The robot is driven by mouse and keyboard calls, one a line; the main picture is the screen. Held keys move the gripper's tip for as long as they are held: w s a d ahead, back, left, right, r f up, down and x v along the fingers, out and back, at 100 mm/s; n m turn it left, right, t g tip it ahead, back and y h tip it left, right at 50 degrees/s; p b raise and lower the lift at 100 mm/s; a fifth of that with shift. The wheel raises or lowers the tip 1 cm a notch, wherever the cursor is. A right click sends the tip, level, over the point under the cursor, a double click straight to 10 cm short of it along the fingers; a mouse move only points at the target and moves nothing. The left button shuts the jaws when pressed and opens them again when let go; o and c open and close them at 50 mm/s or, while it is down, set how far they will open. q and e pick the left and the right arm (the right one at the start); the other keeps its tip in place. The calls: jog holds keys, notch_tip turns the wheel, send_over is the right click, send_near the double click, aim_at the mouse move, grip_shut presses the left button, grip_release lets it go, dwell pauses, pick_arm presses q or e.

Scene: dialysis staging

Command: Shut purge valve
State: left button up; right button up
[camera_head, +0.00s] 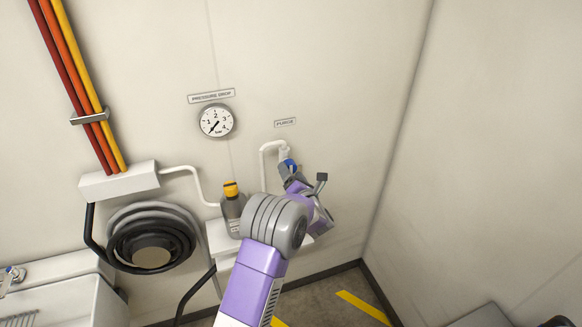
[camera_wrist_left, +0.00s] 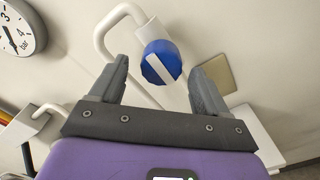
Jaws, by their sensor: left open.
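The purge valve is a round blue knob (camera_head: 290,163) with a white bar across its face, on a white pipe (camera_head: 264,158) under the PURGE label (camera_head: 285,122). In the left wrist view, the knob (camera_wrist_left: 160,62) appears between the fingertips, with clear gaps on both sides, and the white bar lies diagonally. My left gripper (camera_head: 304,177) is open and empty close to the knob. It also shows in the left wrist view (camera_wrist_left: 158,70). I cannot tell how deep the knob sits between the fingers. My right gripper is not in view.
A pressure gauge (camera_head: 216,121) hangs on the wall up and left of the valve. A grey bottle with a yellow cap (camera_head: 231,190) stands left of my left arm. A black coiled hose (camera_head: 150,240) and coloured pipes (camera_head: 78,80) are farther left. The right wall (camera_head: 490,160) is bare.

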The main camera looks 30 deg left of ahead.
pick_arm(q)
jog(key=shift+x, duration=1.6)
jog(key=c, duration=1)
